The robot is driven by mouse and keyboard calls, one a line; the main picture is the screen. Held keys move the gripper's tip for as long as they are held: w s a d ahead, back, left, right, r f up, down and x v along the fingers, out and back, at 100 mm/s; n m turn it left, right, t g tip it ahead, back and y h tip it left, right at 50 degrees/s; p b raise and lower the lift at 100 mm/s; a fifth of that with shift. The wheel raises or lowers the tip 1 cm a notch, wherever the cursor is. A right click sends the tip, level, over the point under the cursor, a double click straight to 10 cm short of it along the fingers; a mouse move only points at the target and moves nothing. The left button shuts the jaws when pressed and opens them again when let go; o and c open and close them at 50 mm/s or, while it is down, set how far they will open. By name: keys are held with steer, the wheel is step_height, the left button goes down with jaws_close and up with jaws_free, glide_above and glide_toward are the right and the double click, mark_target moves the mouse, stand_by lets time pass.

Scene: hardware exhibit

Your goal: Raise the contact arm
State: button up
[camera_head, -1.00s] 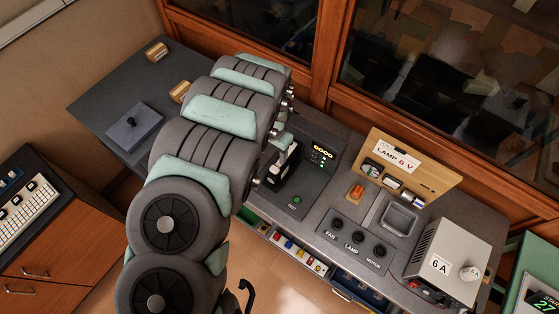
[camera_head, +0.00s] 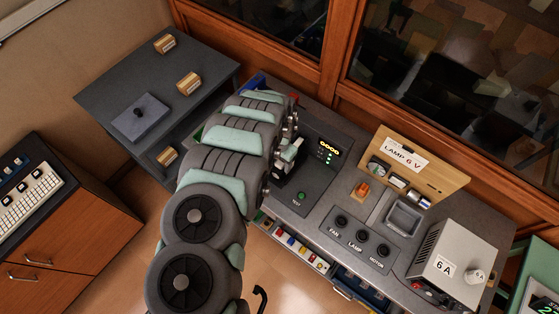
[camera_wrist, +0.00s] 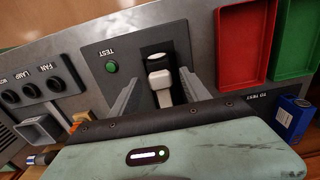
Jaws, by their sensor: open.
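The contact arm appears to be the pale, blocky lever (camera_wrist: 160,79) in the middle of the wrist view, on a dark test panel (camera_wrist: 133,60) and in front of a black slot. My gripper (camera_wrist: 159,74) is open, with one grey finger on each side of the lever. I cannot tell whether either finger touches it. In the head view my gripper (camera_head: 287,158) is over the left side of the test panel (camera_head: 325,165). My arm hides much of the lever area there.
A green TEST button (camera_wrist: 112,66) is left of the lever. Red (camera_wrist: 243,45) and green (camera_wrist: 296,40) trays and a blue part (camera_wrist: 291,117) are to the right. In the head view, a lamp board (camera_head: 445,180) and a 6 A box (camera_head: 447,255) stand on the bench's right side.

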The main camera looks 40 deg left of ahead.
steer(key=shift+c, duration=0.2)
jaws_close()
stand_by(0.3)
stand_by(0.8)
